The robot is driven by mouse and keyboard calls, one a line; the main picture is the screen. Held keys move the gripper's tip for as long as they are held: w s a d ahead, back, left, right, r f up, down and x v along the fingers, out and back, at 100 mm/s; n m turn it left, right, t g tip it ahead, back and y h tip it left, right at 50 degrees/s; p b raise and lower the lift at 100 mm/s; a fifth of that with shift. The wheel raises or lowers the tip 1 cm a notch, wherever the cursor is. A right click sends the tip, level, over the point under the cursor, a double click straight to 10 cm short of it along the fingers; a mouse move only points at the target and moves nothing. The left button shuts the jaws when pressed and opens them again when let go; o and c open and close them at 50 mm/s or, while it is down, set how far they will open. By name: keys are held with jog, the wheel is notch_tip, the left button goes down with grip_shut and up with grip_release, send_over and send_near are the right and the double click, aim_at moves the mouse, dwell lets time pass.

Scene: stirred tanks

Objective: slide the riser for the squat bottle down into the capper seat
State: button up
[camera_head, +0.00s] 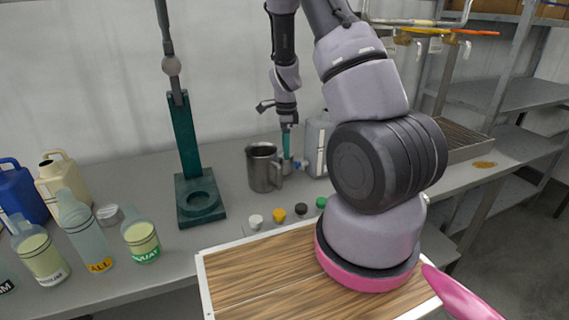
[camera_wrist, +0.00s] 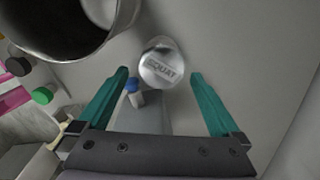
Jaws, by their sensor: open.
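The riser (camera_wrist: 162,64) is a short silver cylinder marked SQUAT on its top. In the wrist view it stands just beyond and between the fingertips of my gripper (camera_wrist: 159,76). The teal fingers are apart and nothing is clamped between them. In the head view my gripper (camera_head: 287,142) points down at the back of the bench, behind the metal mug; I cannot clearly make out the riser there. The dark green capper stands to the left, with its round seat (camera_head: 198,200) looking empty. The squat bottle (camera_head: 141,240), green-labelled, stands to the left of the capper.
The metal mug (camera_head: 263,168) stands close to my gripper, also in the wrist view (camera_wrist: 60,25). A blue-capped item (camera_wrist: 132,87) is near the left finger. Several small caps (camera_head: 279,215) lie in front. Bottles and jugs crowd the left; bench between capper and mug is clear.

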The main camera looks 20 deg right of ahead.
aim_at(284, 162)
notch_tip(284, 162, down, 5)
jog(key=shift+w+a+r, duration=0.1)
jog(key=shift+w+r, duration=0.05)
jog(key=shift+r, duration=0.05)
jog(key=shift+c, duration=0.3)
jog(key=c, duration=1.5)
grip_shut()
jog(key=shift+r, duration=0.15)
